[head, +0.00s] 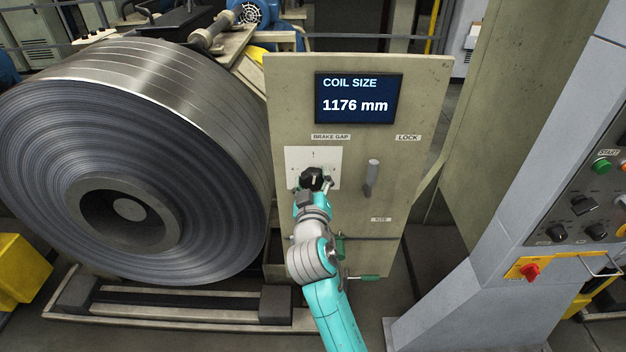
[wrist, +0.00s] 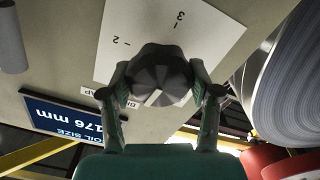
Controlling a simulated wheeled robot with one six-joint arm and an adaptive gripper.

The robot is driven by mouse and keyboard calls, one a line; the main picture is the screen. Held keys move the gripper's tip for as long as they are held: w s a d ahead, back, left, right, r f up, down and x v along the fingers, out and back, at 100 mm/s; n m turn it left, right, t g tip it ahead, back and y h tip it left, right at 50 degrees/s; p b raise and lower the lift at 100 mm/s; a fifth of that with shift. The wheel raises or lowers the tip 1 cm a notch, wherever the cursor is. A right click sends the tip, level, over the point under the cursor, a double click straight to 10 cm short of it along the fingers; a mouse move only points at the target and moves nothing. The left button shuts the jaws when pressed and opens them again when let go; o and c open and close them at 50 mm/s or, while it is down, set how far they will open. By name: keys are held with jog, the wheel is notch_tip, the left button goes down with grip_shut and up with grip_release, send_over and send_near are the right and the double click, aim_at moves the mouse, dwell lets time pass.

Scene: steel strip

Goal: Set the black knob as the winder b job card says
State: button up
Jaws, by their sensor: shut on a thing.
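The black knob (head: 311,177) sits on a white dial plate (head: 330,158) under the label BRAKE GAP on the beige panel. In the wrist view the knob (wrist: 160,76) is between the two fingers of my gripper (wrist: 160,98), which is shut on it. The dial plate (wrist: 205,32) shows the marks 2 and 3 there, with the picture turned over. The fingers and the knob hide the rest of the scale, and I cannot tell which mark the knob points to. A screen (head: 358,98) above reads COIL SIZE 1176 mm. No job card can be made out.
A large steel coil (head: 105,150) stands left of the panel. A grey console with buttons and a red switch (head: 530,271) stands at the right.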

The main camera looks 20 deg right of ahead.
jog(key=shift+n, duration=0.7)
jog(key=o, duration=1.1)
jog(key=shift+o, duration=0.2)
jog(key=v, duration=1.2)
